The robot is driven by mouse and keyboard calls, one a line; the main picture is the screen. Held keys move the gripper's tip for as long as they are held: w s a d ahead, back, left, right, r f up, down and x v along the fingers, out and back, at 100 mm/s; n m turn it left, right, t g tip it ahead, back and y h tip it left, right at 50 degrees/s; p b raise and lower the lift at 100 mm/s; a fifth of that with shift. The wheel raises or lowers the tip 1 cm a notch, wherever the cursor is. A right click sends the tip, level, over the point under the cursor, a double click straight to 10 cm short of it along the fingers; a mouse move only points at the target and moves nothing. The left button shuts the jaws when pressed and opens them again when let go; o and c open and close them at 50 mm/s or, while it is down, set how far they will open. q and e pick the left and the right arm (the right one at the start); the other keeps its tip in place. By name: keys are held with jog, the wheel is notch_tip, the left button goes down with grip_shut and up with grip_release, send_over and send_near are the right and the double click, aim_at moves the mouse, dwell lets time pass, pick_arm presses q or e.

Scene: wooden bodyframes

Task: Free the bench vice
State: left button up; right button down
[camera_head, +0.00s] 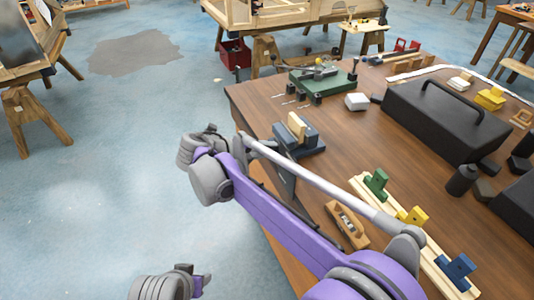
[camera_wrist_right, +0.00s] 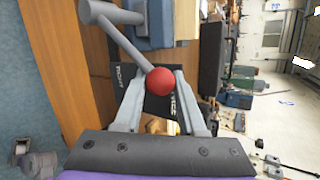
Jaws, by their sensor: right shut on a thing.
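The blue-grey bench vice (camera_head: 312,142) sits at the near left edge of the wooden workbench. A light wooden block (camera_head: 297,127) stands between its jaws. In the right wrist view, a grey screw end (camera_wrist_right: 100,12) carries a slanted handle bar (camera_wrist_right: 130,48) ending in a red ball (camera_wrist_right: 160,80). My right gripper (camera_wrist_right: 160,83) has a finger on each side of the ball and is shut on the handle end. In the head view my own arm hides the handle and the fingertips. My left gripper's fingers do not show.
The workbench (camera_head: 350,140) holds a black toolbox (camera_head: 447,115), a green device (camera_head: 322,82) and a wooden plane (camera_head: 347,224). A wooden rail with green, yellow and blue pieces (camera_head: 376,184) lies near my arm. The floor left of the bench is open.

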jog(key=shift+w+a+r, duration=0.1)
jog(key=shift+w+r, duration=0.1)
jog(key=shift+r, duration=0.05)
jog(key=shift+w, duration=0.1)
dwell(0.3)
jog(key=c, duration=0.7)
grip_release()
jog(key=shift+r, duration=0.1)
jog(key=shift+o, duration=0.9)
jog(key=shift+w+a, duration=0.1)
jog(key=shift+a, duration=0.05)
jog(key=v, duration=1)
jog(key=shift+s+a, duration=0.2)
jog(key=shift+a, duration=0.1)
jog(key=shift+r, duration=0.1)
